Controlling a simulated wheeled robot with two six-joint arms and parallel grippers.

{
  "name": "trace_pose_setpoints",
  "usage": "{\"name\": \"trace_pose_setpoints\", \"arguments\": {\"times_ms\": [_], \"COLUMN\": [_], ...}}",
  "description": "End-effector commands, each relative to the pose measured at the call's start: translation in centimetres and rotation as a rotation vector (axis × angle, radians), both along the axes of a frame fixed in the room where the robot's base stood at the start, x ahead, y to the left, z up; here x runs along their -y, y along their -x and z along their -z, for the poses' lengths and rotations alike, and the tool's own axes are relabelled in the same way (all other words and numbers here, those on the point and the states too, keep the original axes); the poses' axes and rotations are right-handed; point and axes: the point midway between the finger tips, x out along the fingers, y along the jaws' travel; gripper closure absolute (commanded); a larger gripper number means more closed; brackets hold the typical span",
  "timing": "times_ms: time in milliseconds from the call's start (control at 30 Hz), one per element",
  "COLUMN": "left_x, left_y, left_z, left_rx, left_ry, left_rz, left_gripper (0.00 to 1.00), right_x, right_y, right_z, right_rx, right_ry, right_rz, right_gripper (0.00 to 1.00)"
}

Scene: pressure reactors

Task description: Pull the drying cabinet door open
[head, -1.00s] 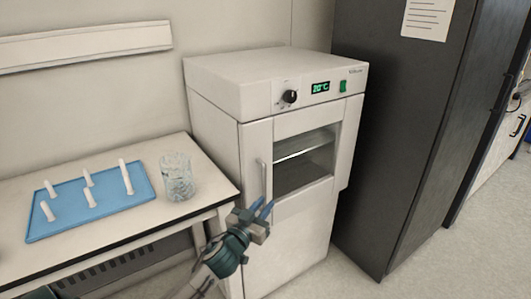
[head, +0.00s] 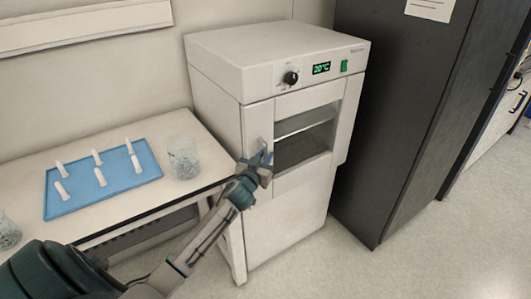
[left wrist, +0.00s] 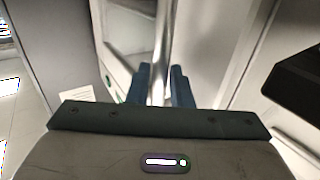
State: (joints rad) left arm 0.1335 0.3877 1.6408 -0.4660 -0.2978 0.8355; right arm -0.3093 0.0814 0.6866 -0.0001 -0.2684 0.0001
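The drying cabinet (head: 285,215) is a white box with a knob and a green "20°C" display. Its door (head: 257,120), with a window and a vertical bar handle (head: 262,144), looks closed. My left gripper (head: 265,160) is at the lower part of the handle and covers some of it. In the left wrist view, the handle (left wrist: 161,45) runs between the two blue fingers (left wrist: 161,85). A narrow gap seems to show beside the bar, so the fingers look open around it. My right gripper is in neither view.
A bench (head: 180,203) left of the cabinet holds a blue tray (head: 100,192) with several white pieces and a glass beaker (head: 184,158). A tall dark cabinet (head: 395,120) stands close on the right. The floor in front is clear.

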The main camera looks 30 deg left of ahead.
Motion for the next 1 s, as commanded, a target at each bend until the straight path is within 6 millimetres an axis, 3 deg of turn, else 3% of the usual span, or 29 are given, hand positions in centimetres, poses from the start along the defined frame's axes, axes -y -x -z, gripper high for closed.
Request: {"name": "trace_pose_setpoints", "arguments": {"times_ms": [433, 533, 1000], "left_x": [-0.19, -0.19, 0.03], "left_y": [-1.05, -1.04, -1.12], "left_z": [0.02, 0.02, 0.17], "left_rx": [0.000, 0.000, -0.001], "left_ry": [0.000, 0.000, 0.001], "left_rz": [0.000, 0.000, 0.001], "left_gripper": [0.81, 1.00, 1.00], "right_x": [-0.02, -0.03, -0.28], "right_y": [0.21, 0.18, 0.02], "right_z": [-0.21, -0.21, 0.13], "right_rx": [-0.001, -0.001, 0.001], "right_ry": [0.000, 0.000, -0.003], "right_rz": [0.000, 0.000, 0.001], "right_gripper": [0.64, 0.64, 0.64]}}
